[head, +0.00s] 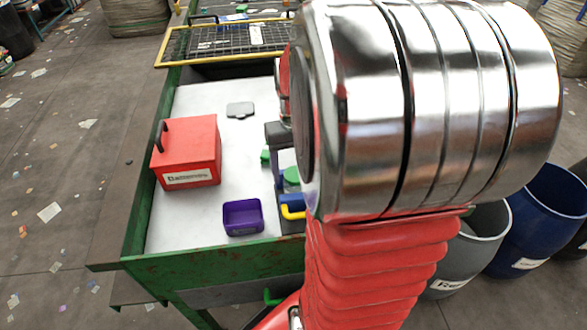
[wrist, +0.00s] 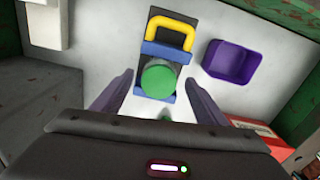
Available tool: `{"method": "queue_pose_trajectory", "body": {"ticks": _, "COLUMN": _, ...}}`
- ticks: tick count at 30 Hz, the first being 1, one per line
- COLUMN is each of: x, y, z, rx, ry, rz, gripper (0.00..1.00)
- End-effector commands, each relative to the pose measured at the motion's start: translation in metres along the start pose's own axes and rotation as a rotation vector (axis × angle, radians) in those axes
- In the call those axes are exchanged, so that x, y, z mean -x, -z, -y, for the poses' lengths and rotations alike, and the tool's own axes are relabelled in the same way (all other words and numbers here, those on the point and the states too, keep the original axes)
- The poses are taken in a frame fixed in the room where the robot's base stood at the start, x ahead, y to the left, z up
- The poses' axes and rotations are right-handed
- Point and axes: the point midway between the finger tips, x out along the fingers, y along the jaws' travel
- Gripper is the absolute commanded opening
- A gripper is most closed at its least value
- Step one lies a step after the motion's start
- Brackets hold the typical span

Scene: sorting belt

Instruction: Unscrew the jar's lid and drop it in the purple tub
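The jar's round green lid (wrist: 158,78) faces up in the wrist view, in a dark holder with a blue clamp (wrist: 174,53) and a yellow handle (wrist: 172,30). The lid also shows in the head view (head: 291,176), beside my arm. The jar's body is mostly hidden beneath the lid. My gripper (wrist: 160,80) is open, with one finger on each side of the lid in the picture; a gap shows on both sides. I cannot tell its height above the lid. The purple tub (head: 243,217) looks empty; it also shows in the wrist view (wrist: 230,62).
A red box (head: 188,150) with a black handle stands left on the white belt (head: 190,218). A flat grey piece (head: 240,110) lies farther back. A green rim (head: 200,258) bounds the belt. A yellow-framed mesh (head: 220,42) is behind. My arm hides the right side.

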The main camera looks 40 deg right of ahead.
Motion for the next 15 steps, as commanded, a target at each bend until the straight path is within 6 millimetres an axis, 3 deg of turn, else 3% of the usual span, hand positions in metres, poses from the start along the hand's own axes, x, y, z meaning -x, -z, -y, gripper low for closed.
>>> {"method": "queue_pose_trajectory", "body": {"ticks": 15, "x": 0.0003, "y": 0.0000, "z": -0.0002, "rx": -0.001, "ry": 0.000, "rz": 0.000, "gripper": 0.31}}
